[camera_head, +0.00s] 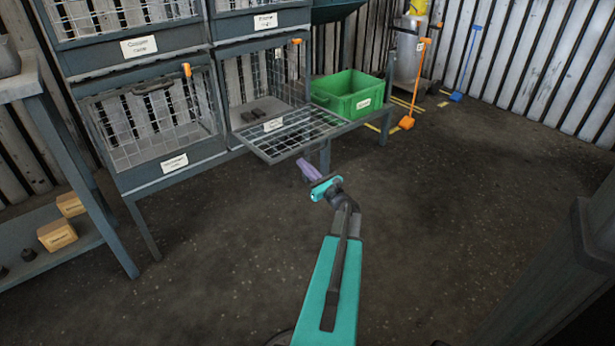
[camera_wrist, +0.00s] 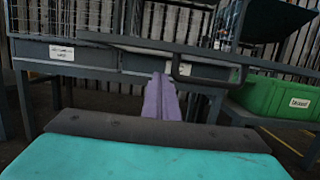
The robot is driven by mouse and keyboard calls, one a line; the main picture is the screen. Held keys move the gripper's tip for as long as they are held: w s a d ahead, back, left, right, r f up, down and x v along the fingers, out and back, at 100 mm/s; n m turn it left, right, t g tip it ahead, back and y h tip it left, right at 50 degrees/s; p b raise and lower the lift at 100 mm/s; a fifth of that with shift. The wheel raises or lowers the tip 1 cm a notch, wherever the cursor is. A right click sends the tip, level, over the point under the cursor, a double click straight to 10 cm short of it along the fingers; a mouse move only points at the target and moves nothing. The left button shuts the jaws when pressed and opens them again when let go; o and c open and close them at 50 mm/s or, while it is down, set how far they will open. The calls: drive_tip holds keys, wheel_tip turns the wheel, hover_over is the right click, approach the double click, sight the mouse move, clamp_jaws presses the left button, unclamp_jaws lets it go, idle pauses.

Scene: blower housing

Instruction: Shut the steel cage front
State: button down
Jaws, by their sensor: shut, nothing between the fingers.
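The open cage front (camera_head: 300,133) is a wire-mesh flap in a grey frame. It is hinged along the bottom of the lower right cage and lies folded down, sticking out roughly level. I cannot read the cage's label (camera_head: 273,124) clearly. In the wrist view the flap's outer edge (camera_wrist: 130,46) runs across above my fingers, with a dark handle (camera_wrist: 190,70) just right of them. My gripper (camera_head: 307,170) has purple fingers, shut and empty, just in front of and below the flap's outer edge. The fingers also show in the wrist view (camera_wrist: 161,97).
Dark blocks (camera_head: 259,114) lie inside the open cage. The cage to its left (camera_head: 155,120) has its mesh front up, with an orange latch (camera_head: 186,70). A green crate (camera_head: 348,95) stands close on the right. The floor in front is clear.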

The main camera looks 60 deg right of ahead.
drive_tip(key=shift+r+b, duration=0.4)
drive_tip(key=shift+r, duration=1.2)
